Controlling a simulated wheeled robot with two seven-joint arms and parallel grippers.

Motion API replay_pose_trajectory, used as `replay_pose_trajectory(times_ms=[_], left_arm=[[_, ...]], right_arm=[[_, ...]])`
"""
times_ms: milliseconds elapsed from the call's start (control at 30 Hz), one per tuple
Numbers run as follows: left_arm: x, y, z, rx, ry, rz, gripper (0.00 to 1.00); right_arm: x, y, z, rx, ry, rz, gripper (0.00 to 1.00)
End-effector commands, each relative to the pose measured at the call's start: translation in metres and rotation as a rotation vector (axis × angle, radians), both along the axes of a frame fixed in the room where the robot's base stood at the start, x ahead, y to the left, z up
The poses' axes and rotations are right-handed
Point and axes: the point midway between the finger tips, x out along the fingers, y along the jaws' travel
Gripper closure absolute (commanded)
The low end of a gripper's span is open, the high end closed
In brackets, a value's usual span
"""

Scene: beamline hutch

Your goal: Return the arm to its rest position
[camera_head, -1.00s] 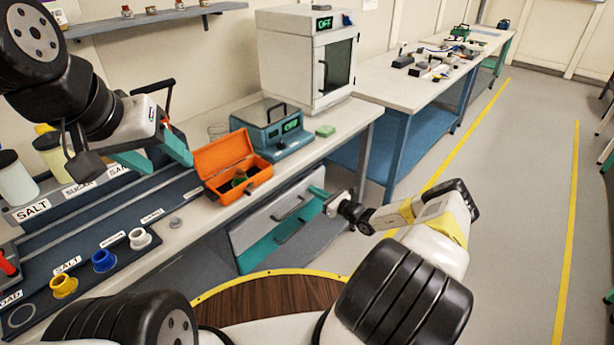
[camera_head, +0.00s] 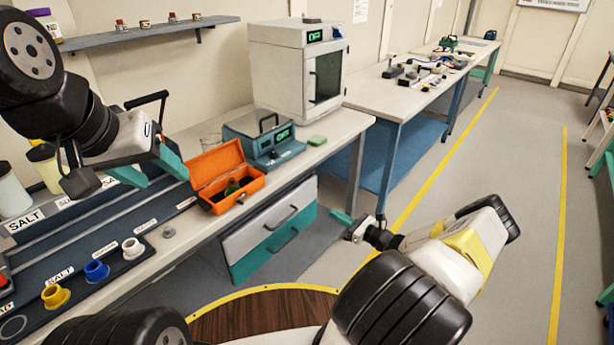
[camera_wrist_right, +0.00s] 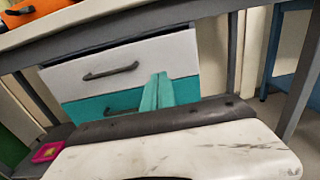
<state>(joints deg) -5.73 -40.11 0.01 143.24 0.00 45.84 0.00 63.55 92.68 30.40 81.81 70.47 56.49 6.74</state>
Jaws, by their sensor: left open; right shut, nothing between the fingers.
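My right gripper (camera_head: 342,218) is shut and empty. It is out over the floor, to the right of the bench drawers and apart from them in the head view. In the right wrist view its teal fingertips (camera_wrist_right: 158,92) are pressed together and show in front of the drawer fronts. My left gripper (camera_head: 150,170) is open and empty, raised over the left part of the bench.
The bench holds an orange open box (camera_head: 226,178), a teal device (camera_head: 262,140) and a white oven-like cabinet (camera_head: 292,70). Below are a white drawer (camera_head: 268,232) and a teal drawer (camera_head: 275,248). Open floor (camera_head: 490,150) lies to the right.

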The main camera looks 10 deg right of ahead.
Motion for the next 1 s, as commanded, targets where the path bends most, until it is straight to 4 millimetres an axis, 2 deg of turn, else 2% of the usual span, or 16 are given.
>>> replay_pose_trajectory(times_ms=[167,267,400,567,700,1000], left_arm=[[0.000,0.000,0.000,0.000,0.000,0.000,0.46],[0.000,0.000,0.000,0.000,0.000,0.000,0.46],[0.000,0.000,0.000,0.000,0.000,0.000,0.46],[0.000,0.000,0.000,0.000,0.000,0.000,0.46],[0.000,0.000,0.000,0.000,0.000,0.000,0.46],[0.000,0.000,0.000,0.000,0.000,0.000,0.46]], right_arm=[[0.001,0.005,0.011,-0.033,-0.011,0.039,1.00],[0.003,0.018,0.037,-0.117,-0.038,0.135,1.00],[-0.002,0.049,0.090,-0.306,-0.100,0.342,1.00],[-0.019,0.082,0.151,-0.539,-0.178,0.576,1.00],[-0.041,0.105,0.201,-0.742,-0.252,0.759,1.00],[-0.103,0.136,0.305,-1.176,-0.424,1.067,1.00]])
